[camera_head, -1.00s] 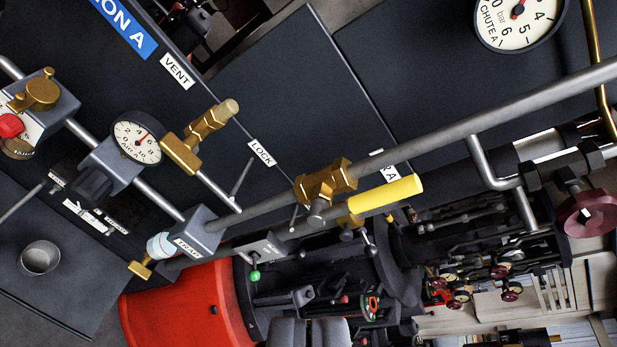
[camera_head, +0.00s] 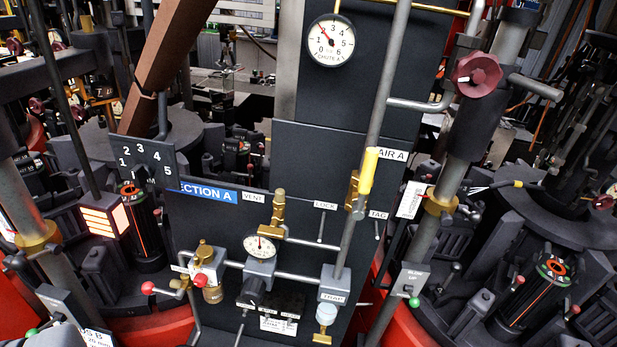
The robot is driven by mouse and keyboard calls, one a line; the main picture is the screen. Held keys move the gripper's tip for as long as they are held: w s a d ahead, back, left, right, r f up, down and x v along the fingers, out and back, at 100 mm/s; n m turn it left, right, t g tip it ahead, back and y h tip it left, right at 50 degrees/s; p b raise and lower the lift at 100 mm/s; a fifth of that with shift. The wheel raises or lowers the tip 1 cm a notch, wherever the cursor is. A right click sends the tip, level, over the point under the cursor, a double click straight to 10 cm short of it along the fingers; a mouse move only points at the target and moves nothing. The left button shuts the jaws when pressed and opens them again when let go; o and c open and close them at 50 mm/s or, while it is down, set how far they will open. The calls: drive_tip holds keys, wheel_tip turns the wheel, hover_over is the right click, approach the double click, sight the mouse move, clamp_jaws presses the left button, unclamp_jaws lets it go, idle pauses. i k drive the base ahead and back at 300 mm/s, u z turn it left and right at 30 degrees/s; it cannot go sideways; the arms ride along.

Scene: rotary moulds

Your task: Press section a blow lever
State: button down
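A red ball-ended lever (camera_head: 148,288) sticks out left of the panel's lower fittings. No visible label names either one as section A's blow lever. The blue "SECTION A" sign (camera_head: 208,192), partly cut by a dark number plate, is on the dark panel. My gripper is not in view, so its state is hidden.
A yellow-handled valve (camera_head: 368,171) sits on the slanted grey pipe in front of the panel. A pressure gauge (camera_head: 259,247), a red-button valve (camera_head: 201,280) and a trap (camera_head: 334,284) crowd the lower panel. A brown beam (camera_head: 165,65) crosses upper left.

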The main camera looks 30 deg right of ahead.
sight(414, 302)
drive_tip(key=z, duration=0.9)
drive_tip(key=k, duration=0.5)
drive_tip(key=z, duration=0.35)
drive_tip(key=i, duration=0.5)
drive_tip(key=u, duration=0.05)
